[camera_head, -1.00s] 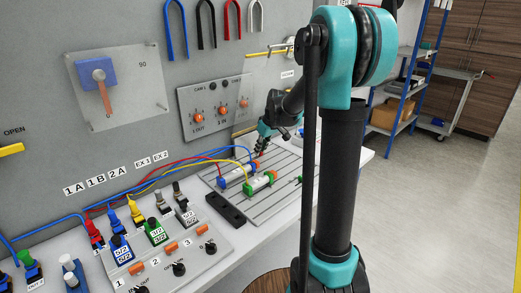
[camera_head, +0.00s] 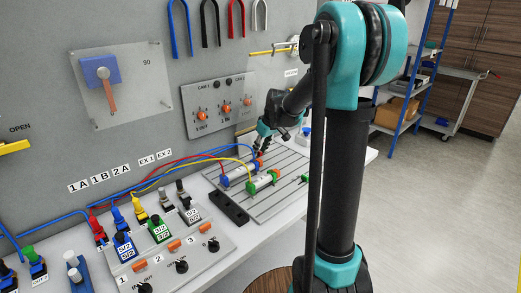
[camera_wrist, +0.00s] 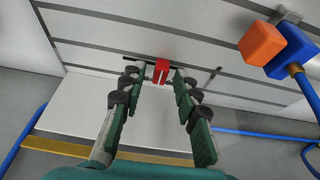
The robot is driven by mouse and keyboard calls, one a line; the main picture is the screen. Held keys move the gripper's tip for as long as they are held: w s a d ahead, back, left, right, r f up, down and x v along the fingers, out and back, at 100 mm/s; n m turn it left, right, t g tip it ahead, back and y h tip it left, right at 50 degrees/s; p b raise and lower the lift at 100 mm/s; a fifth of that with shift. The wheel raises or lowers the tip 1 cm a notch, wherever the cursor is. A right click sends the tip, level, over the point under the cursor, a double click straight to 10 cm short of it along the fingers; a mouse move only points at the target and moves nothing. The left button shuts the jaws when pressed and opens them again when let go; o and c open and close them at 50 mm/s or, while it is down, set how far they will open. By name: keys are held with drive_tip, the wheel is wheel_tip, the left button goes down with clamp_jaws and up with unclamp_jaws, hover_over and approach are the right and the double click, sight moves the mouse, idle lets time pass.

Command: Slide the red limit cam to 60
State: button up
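The red limit cam (camera_wrist: 162,71) is a small red block on a dark rail across the grey slotted plate in the wrist view. My gripper (camera_wrist: 159,73) has its two fingers apart, one on each side of the cam near the fingertips. I see narrow gaps beside the block and cannot tell any firm contact. In the head view my gripper (camera_head: 260,146) is low over the far part of the plate and mostly hides the cam. No 60 mark is legible.
A blue block (camera_wrist: 292,52) with an orange cube (camera_wrist: 262,43) and blue tube lies right of my gripper. In the head view a blue-ended cylinder (camera_head: 238,174) and a green-ended cylinder (camera_head: 264,181) lie on the slotted plate (camera_head: 285,188), with coloured tubes near them.

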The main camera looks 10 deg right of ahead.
sight(265, 159)
drive_tip(key=v, duration=0.7)
drive_tip(key=shift+r, duration=0.2)
drive_tip(key=shift+s+d, duration=0.1)
drive_tip(key=shift+s, duration=0.05)
drive_tip(key=shift+s, duration=0.1)
